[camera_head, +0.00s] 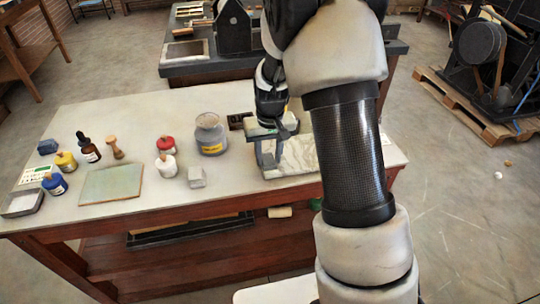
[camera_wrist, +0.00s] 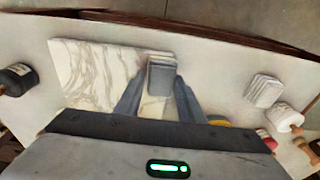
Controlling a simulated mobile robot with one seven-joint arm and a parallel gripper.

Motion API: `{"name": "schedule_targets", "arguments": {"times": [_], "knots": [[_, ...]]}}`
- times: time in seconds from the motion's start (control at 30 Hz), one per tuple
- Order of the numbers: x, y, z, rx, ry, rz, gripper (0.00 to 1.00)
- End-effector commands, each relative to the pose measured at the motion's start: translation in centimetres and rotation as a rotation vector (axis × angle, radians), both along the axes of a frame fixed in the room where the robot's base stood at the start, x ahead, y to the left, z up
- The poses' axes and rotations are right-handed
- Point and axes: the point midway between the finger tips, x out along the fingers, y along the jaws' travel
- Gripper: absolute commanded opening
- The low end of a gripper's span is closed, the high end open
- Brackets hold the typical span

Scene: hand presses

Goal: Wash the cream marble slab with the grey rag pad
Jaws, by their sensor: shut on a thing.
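The cream marble slab (camera_wrist: 95,70) has grey-brown veins and lies flat on the pale worktable. In the head view the slab (camera_head: 300,157) is partly hidden by my arm and gripper. My gripper (camera_wrist: 161,82) is shut on the grey rag pad (camera_wrist: 161,74), a small grey block between its fingertips. In the wrist view the pad is over the slab's right-hand end. I cannot tell whether it touches the slab. In the head view my gripper (camera_head: 268,160) points down at the slab's left end.
A light grey block (camera_head: 196,178), a large glass jar (camera_head: 210,134) and red- and white-topped bottles stand left of the slab. A dark jar (camera_wrist: 17,79) stands beyond the slab's other end.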

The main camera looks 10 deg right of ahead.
Motion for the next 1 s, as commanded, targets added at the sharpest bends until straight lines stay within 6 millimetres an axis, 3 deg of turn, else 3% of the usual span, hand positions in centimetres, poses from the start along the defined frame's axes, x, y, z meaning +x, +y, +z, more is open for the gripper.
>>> {"name": "schedule_targets", "arguments": {"times": [0.07,0.2,0.7,1.0], "knots": [[0.0,0.2,-0.1,0.001,0.002,0.002,0.11],[0.1,0.1,2.6,0.001,0.000,0.001,0.11],[0.4,-0.1,7.0,0.001,-0.001,0.000,0.11],[0.4,-0.1,8.1,0.001,0.001,0.000,0.11]]}}
